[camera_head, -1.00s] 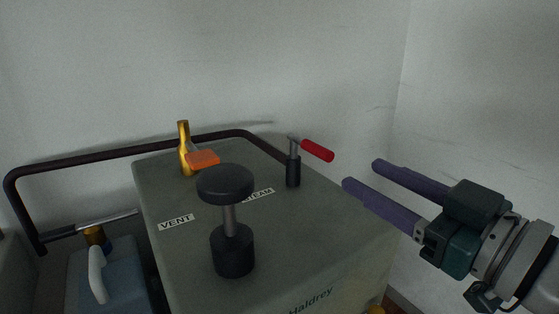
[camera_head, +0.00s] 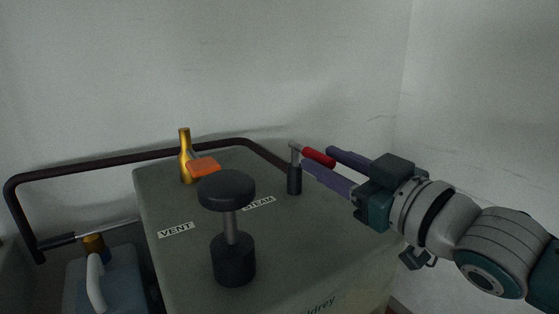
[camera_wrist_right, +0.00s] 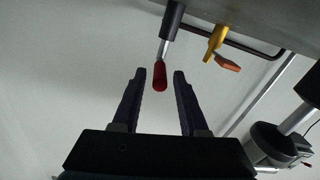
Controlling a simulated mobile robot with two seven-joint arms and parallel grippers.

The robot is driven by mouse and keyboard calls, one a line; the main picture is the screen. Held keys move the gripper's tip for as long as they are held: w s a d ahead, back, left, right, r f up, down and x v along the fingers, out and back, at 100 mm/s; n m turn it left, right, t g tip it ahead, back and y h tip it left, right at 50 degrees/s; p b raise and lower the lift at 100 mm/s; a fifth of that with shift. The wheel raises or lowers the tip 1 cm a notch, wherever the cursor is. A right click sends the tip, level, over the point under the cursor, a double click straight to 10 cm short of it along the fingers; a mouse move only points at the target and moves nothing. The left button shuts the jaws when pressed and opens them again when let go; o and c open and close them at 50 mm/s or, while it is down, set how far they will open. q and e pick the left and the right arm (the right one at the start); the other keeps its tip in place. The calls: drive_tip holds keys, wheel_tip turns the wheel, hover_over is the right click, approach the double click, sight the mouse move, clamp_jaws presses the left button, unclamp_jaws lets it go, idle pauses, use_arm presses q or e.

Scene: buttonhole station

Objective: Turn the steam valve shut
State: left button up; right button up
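A valve with a red lever handle (camera_head: 319,157) on a dark post (camera_head: 294,180) stands at the right of the grey-green cabinet top (camera_head: 190,262). The STEAM label (camera_head: 260,203) lies to its left, partly covered by a black round knob (camera_head: 227,188). My right gripper (camera_head: 316,158) is open, with purple fingers on either side of the red handle's outer end. In the right wrist view the red handle (camera_wrist_right: 160,77) shows between the open fingertips (camera_wrist_right: 159,73), with gaps on both sides. My left gripper is out of view.
An orange-handled brass valve (camera_head: 203,167) stands at the back. The black knob stands tall at the front, near the VENT label (camera_head: 176,229). A dark rail (camera_head: 110,158) runs around the back.

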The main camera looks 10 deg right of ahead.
clamp_jaws()
idle(1.2)
